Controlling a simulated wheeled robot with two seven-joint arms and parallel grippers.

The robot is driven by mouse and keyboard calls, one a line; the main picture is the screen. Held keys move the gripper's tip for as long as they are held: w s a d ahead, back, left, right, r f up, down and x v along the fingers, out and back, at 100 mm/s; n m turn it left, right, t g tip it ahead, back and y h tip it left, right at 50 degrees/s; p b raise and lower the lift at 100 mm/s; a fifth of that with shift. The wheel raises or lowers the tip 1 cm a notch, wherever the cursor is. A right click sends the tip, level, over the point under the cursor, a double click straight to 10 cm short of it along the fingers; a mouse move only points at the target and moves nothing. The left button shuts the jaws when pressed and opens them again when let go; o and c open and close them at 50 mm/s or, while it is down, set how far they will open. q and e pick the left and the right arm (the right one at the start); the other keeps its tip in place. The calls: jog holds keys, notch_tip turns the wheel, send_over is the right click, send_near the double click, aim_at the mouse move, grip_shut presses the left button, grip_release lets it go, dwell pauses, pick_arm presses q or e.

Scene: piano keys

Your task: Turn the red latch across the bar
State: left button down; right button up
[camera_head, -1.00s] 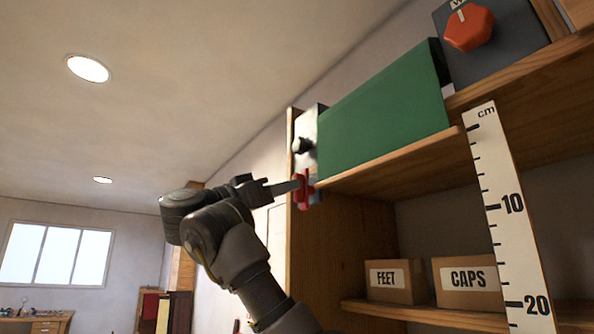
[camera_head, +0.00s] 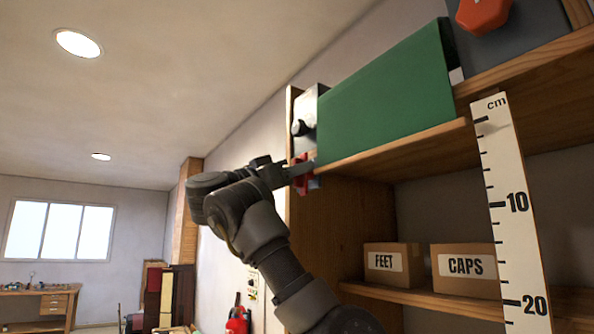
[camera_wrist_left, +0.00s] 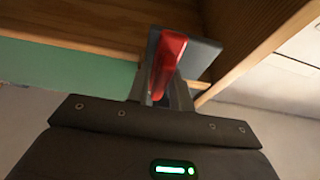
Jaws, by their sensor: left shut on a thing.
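The red latch (camera_head: 301,174) is at the left end of the wooden shelf, at the edge of the cabinet, in the head view. In the left wrist view the red latch (camera_wrist_left: 168,62) stands in front of a grey plate (camera_wrist_left: 205,55). My left gripper (camera_head: 297,172) comes in from the left and is shut on the latch. In the left wrist view its fingers (camera_wrist_left: 165,90) lie on either side of the latch. The bar cannot be made out clearly. My right gripper is not in view.
A green panel (camera_head: 385,95) stands on the shelf above the latch, beside a metal plate with a black knob (camera_head: 302,127). A red knob (camera_head: 482,12) is at the upper right. A ruler (camera_head: 515,205) hangs in front of boxes labelled FEET (camera_head: 392,262) and CAPS (camera_head: 463,268).

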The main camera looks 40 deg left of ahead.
pick_arm(q)
jog(key=shift+s+f+n+y+b, duration=0.15)
jog(key=shift+n+y+b, duration=0.25)
jog(key=shift+n+b, duration=0.4)
jog(key=n+y+b, duration=0.2)
jog(key=n+b, duration=0.1)
jog(key=n+y+b, duration=0.1)
jog(key=n+b, duration=0.2)
jog(key=n, duration=0.1)
jog(key=shift+a+f+t+y, duration=0.2)
jog(key=shift+t+y, duration=0.1)
jog(key=shift+y, duration=0.1)
jog(key=n+b, duration=0.1)
jog(key=n+y+b, duration=0.1)
jog(key=n, duration=0.1)
jog(key=shift+a+r+n+g+y, duration=0.1)
jog(key=shift+n+g+y, duration=0.2)
jog(key=shift+g, duration=0.1)
jog(key=n+y+b, duration=0.1)
jog(key=n, duration=0.1)
jog(key=n+g+b, duration=0.1)
jog(key=n, duration=0.2)
jog(key=shift+n+y, duration=0.3)
jog(key=shift+y, duration=0.1)
jog(key=shift+n+g+b, duration=0.4)
jog(key=shift+n+g, duration=0.2)
jog(key=shift+n, duration=0.6)
jog(key=shift+w+n+g, duration=0.2)
jog(key=shift+n+g, duration=0.3)
jog(key=shift+n, duration=0.6)
